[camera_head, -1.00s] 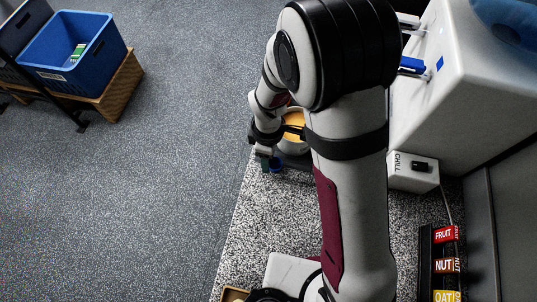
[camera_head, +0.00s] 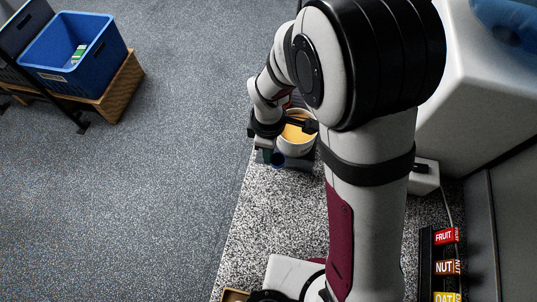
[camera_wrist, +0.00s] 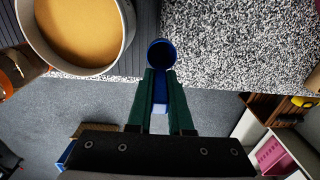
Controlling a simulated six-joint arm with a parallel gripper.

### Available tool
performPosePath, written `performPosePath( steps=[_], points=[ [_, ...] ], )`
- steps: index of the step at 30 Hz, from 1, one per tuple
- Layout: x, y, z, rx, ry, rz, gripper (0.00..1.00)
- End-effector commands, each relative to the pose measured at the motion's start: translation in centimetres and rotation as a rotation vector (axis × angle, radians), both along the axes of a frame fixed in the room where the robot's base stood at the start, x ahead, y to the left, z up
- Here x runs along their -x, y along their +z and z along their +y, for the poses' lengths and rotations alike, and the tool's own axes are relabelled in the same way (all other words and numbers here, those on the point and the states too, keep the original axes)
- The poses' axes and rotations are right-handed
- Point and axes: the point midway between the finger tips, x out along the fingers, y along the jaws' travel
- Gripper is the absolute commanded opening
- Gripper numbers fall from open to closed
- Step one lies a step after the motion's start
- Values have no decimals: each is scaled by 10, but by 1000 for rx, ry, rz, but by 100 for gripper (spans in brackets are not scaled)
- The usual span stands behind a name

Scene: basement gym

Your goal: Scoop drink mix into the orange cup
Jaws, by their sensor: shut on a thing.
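My gripper (camera_wrist: 161,82), with green fingers, is shut on the handle of a blue scoop (camera_wrist: 161,52). The scoop's round bowl points away from the gripper, over the counter's edge; its inside looks dark, and I see no powder in it. A pale round tub (camera_wrist: 128,40) of orange-yellow drink mix (camera_wrist: 82,30) stands to the left of the scoop, apart from it. In the head view, my gripper (camera_head: 266,156) is beside the tub (camera_head: 295,150), partly hidden by my arm. An orange item (camera_wrist: 14,68) is cut off at the wrist view's left edge; I cannot tell whether it is the cup.
The speckled counter (camera_head: 275,215) has bare room in front of the tub. A white dispenser (camera_head: 465,110) stands at the right. A blue crate (camera_head: 60,75) is away across the floor.

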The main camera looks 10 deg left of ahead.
Motion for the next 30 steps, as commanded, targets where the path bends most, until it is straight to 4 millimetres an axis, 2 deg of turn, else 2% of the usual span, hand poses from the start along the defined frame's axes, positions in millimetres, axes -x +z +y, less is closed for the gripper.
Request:
performPosePath(
  steps=[1, 12, 17, 20, 27, 30],
  points=[
    [-1, 9, -5, -2, -4, -3, 0],
    [-2, 59, -92, -1, -7, -3, 0],
    [-4, 72, -111, 0, -2, -2, 0],
    [-21, 78, -103, 0, 2, -1, 0],
    [-79, 91, -51, 0, 4, -1, 0],
    [-89, 92, -39, -1, 1, 0, 0]
  ],
)
